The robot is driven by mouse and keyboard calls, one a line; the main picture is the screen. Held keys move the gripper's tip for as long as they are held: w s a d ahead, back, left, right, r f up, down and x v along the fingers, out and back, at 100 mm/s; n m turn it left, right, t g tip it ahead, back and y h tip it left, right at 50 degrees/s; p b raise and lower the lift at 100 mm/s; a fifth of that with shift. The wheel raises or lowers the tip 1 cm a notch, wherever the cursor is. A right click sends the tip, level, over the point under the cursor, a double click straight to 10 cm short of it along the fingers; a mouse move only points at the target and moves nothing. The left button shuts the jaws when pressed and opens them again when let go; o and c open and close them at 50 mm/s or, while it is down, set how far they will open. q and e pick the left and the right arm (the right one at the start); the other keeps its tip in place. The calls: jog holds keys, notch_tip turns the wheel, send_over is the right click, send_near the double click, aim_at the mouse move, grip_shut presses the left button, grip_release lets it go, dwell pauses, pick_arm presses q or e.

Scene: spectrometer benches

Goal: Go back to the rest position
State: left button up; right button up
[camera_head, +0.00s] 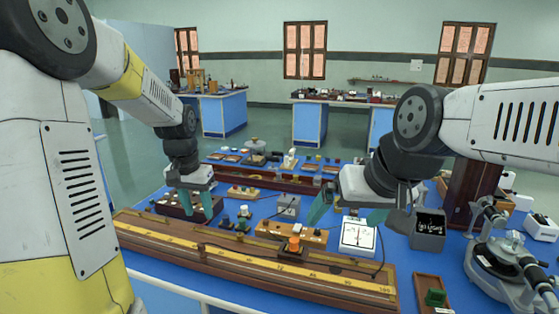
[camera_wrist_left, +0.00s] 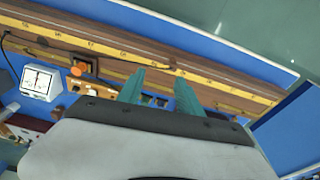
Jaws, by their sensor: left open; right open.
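My left gripper (camera_head: 200,205) has teal fingers pointing down, spread apart and empty. It hovers over the left part of the blue bench, just behind the long wooden metre-scale board (camera_head: 250,262). In the left wrist view its fingers (camera_wrist_left: 156,92) are apart in front of the same board (camera_wrist_left: 225,92), with nothing between them. My right gripper (camera_head: 345,212) is open over the bench's middle right, its teal fingers wide apart near the white dial meter (camera_head: 358,236). Nothing shows between its fingers.
An orange-knobbed plug (camera_head: 294,244) stands behind the board. A dark box (camera_head: 427,228) and a spectrometer-like instrument (camera_head: 505,270) stand at the right. A green piece sits in a wooden tray (camera_head: 433,292). Other blue benches (camera_head: 224,112) stand behind, with open floor between.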

pick_arm(q)
jog(key=s+d+r+n+t, duration=0.1)
jog(key=s+r, duration=0.4)
jog(key=s, duration=0.5)
jog(key=s+d+r+n+t+h, duration=0.1)
jog(key=s+d+r+t, duration=0.2)
jog(key=s, duration=0.7)
notch_tip(320, 180, up, 2)
jog(key=shift+r+h, duration=0.2)
jog(key=shift+h, duration=0.1)
jog(key=shift+d, duration=0.1)
